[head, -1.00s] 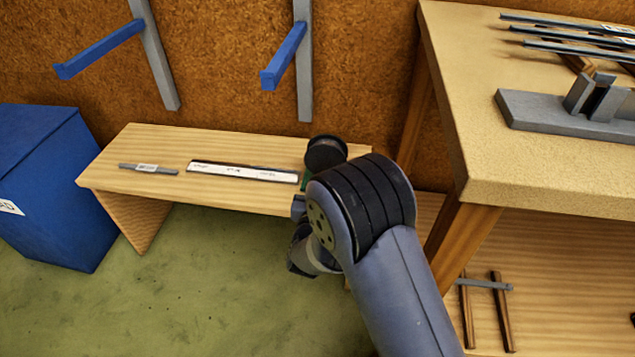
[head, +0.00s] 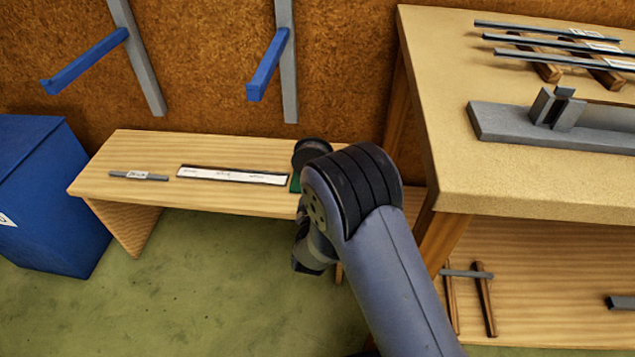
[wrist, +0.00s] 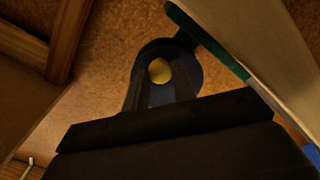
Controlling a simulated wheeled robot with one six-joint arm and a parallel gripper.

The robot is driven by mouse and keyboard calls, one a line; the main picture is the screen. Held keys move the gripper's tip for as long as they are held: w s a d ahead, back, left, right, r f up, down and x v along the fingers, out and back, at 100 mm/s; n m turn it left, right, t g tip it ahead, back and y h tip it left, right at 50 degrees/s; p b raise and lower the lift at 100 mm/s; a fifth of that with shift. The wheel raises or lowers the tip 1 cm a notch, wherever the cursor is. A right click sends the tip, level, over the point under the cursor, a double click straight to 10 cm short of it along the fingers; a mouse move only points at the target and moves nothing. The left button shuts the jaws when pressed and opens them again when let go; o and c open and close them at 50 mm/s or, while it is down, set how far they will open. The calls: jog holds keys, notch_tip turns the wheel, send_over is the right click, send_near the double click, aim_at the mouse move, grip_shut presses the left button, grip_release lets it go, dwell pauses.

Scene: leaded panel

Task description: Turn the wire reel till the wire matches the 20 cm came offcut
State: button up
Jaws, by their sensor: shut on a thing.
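The wire reel (head: 312,150) is a dark round drum on a green base at the right end of the low wooden bench. My arm partly covers it in the head view. In the wrist view the reel (wrist: 192,58) is a dark disc with a pale yellow knob (wrist: 160,70) in front. My gripper (wrist: 160,82) is shut on this knob, a finger on either side. The came offcut (head: 138,176), a short grey bar with a white label, lies at the bench's left. A white marked strip (head: 232,175) lies between it and the reel. I cannot make out the wire.
The low bench (head: 130,150) stands against a brown wall with blue bracket arms (head: 268,65) above. A blue bin (head: 40,195) is at the left. A higher worktable (head: 440,110) at the right carries grey strips and a grey metal fixture (head: 550,120).

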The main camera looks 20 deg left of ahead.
jog(key=n+p, duration=0.1)
jog(key=n, duration=0.1)
jog(key=r+n, duration=0.1)
jog(key=n, duration=0.1)
jog(key=n+p, duration=0.1)
jog(key=shift+w+d+r+n+p, duration=0.1)
jog(key=shift+d+r+n+p, duration=0.2)
jog(key=shift+d+r+n, duration=0.1)
jog(key=n+p, duration=0.1)
jog(key=n, duration=0.1)
jog(key=r+n+p, duration=0.1)
jog(key=n, duration=0.2)
jog(key=shift+a+r, duration=0.1)
jog(key=shift+r, duration=0.1)
jog(key=shift+n+p, duration=0.3)
jog(key=o, duration=1)
jog(key=p+v, duration=0.2)
jog(key=v, duration=0.9)
jog(key=shift+w+a+r, duration=0.1)
